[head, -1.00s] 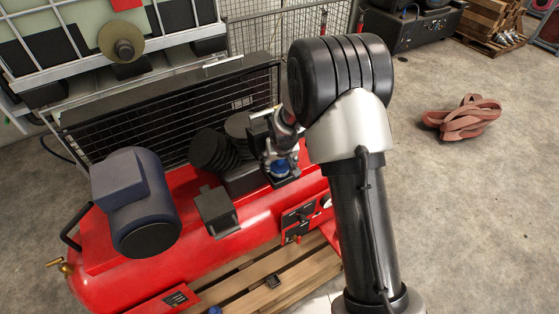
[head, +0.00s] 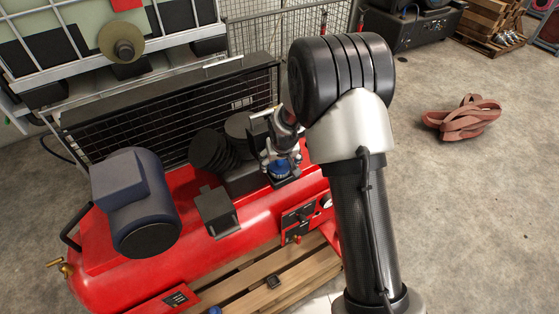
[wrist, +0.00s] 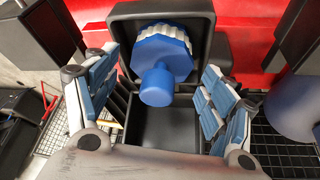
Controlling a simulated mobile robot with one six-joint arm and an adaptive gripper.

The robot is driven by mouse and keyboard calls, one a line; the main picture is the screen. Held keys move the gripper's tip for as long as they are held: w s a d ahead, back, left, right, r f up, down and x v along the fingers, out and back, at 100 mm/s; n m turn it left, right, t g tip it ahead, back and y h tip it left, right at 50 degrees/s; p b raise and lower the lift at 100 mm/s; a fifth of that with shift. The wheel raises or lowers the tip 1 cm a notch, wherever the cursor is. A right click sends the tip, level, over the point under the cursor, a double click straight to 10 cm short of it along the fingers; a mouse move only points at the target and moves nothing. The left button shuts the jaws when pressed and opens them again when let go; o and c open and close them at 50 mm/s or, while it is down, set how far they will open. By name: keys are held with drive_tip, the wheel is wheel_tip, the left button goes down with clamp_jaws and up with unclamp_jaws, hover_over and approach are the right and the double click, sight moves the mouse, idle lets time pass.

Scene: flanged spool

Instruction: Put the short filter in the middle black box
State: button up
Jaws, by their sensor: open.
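The short filter (wrist: 160,60) has a blue cap with a round blue stub and a white pleated edge. In the wrist view it sits at the far side of an open black box (wrist: 150,124), with its stub pointing toward the camera. My gripper (wrist: 162,98) is open, with its blue-grey finger pads on either side of the filter and visible gaps between. In the head view my gripper (head: 283,152) is over the box (head: 287,181), with the blue filter (head: 279,169) under it. How the filter rests on the box floor is hidden.
A red compressor tank (head: 262,226) carries a dark motor (head: 134,200) and another black box (head: 216,211) to the left. Black box-like shapes flank the filter's box left (wrist: 45,30) and right (wrist: 306,38). A wire-mesh guard (head: 165,110) stands behind.

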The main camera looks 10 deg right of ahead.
drive_tip(key=s+f+v, duration=0.1)
drive_tip(key=s+v, duration=0.1)
drive_tip(key=v, duration=1.8)
drive_tip(key=s+r, duration=0.4)
drive_tip(key=s, duration=0.9)
drive_tip(key=s+r, duration=0.4)
drive_tip(key=s, duration=0.9)
drive_tip(key=shift+s+d+r, duration=0.25)
drive_tip(key=shift+f+b, duration=0.1)
drive_tip(key=shift+b, duration=0.25)
wheel_tip(320, 180, down, 23)
drive_tip(key=b, duration=2.2)
drive_tip(key=shift+b, duration=0.35)
